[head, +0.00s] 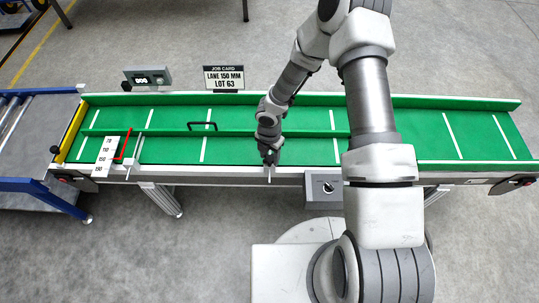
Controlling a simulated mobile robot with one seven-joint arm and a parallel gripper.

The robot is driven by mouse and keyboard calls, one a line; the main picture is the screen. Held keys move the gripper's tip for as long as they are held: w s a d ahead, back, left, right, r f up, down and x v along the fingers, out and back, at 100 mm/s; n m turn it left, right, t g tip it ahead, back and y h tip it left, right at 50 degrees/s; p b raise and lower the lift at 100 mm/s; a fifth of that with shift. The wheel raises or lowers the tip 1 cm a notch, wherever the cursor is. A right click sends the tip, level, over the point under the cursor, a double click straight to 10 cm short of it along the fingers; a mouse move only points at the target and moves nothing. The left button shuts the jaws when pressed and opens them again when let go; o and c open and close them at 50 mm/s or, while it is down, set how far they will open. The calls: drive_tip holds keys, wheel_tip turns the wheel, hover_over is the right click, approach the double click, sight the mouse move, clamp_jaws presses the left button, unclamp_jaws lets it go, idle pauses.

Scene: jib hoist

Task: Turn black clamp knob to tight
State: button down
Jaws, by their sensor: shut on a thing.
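My gripper (269,156) points down at the front edge of the green conveyor (315,151), near its middle. Its jaws are shut on a small dark thing there, which fits the black clamp knob. The jaws hide most of it, and its turn position cannot be told. A thin pale piece (269,174) shows just below the jaws. The long green guide rail (240,133) runs along the belt and carries a black handle (202,125).
A white scale plate (106,156) and a red pointer (131,140) are at the left end. A job card (223,78) reads "LANE 150 MM LOT 63". A grey switch box (322,197) hangs right of my gripper. A roller table (30,130) adjoins on the left.

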idle(0.3)
drive_tip(key=m+b, duration=0.1)
drive_tip(key=m, duration=0.2)
drive_tip(key=shift+f+b, duration=0.1)
drive_tip(key=shift+b, duration=0.3)
drive_tip(key=m+b, duration=0.1)
drive_tip(key=m, duration=0.2)
drive_tip(key=shift+m+b, duration=0.35)
drive_tip(key=shift+m, duration=0.05)
drive_tip(key=m+b, duration=0.2)
drive_tip(key=m, duration=0.5)
drive_tip(key=shift+b, duration=0.4)
drive_tip(key=m+b, duration=0.1)
drive_tip(key=m, duration=0.2)
drive_tip(key=shift+m, duration=0.4)
drive_tip(key=m+b, duration=0.1)
drive_tip(key=m, duration=0.2)
drive_tip(key=shift+m, duration=0.3)
drive_tip(key=m+b, duration=0.1)
drive_tip(key=m, duration=0.5)
drive_tip(key=shift+m, duration=0.3)
